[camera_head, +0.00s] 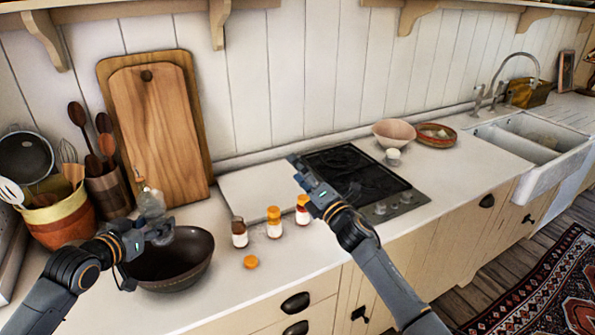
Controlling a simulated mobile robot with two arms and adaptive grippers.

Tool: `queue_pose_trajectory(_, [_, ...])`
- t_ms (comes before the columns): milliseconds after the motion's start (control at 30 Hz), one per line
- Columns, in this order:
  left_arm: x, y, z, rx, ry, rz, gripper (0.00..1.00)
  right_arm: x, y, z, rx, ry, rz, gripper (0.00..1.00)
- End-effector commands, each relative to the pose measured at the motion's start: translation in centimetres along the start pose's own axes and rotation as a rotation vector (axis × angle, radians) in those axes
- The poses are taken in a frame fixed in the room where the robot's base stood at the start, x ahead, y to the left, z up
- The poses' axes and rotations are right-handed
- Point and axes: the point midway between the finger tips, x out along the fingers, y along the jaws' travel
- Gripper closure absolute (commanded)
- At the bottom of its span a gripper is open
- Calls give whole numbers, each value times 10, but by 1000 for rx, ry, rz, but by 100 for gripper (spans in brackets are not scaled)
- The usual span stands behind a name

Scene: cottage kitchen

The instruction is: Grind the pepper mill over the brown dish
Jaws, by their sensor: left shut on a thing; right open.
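The brown dish (190,262) is a dark round bowl on the counter at the lower left. My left gripper (158,230) is over the dish's back left part and is shut on the pepper mill (151,202). The mill looks clear and greyish with a narrow top and stands above the fingers, leaning slightly. The fingers hide its lower part, and the gap between it and the dish is hard to judge. My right gripper (302,172) is open and empty, near the left edge of the cooktop, well to the right of the dish.
Small bottles (274,224) and a loose orange cap (251,262) stand right of the dish. Utensil pots (66,218) and cutting boards (160,135) are behind and left. A black cooktop (352,170), pink bowl (394,133) and sink (535,148) lie further right.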

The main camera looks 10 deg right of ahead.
Motion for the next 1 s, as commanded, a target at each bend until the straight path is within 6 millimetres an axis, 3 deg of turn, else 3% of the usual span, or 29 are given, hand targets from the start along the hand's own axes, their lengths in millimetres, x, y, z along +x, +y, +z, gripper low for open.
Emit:
queue_pose_trajectory(200, [0,0,-1,0,2,0,86,0,0,0,1,0,0,20])
queue_pose_trajectory(267, [0,0,-1,0,2,0,86,0,0,0,1,0,0,30])
queue_pose_trajectory(600, [0,0,-1,0,2,0,86,6,9,-8,57,12,7,30])
queue_pose_trajectory(767, [0,0,-1,0,2,0,86,25,37,-38,282,59,13,30])
queue_pose_trajectory(1000, [0,0,-1,0,2,0,86,48,87,-113,785,168,-45,30])
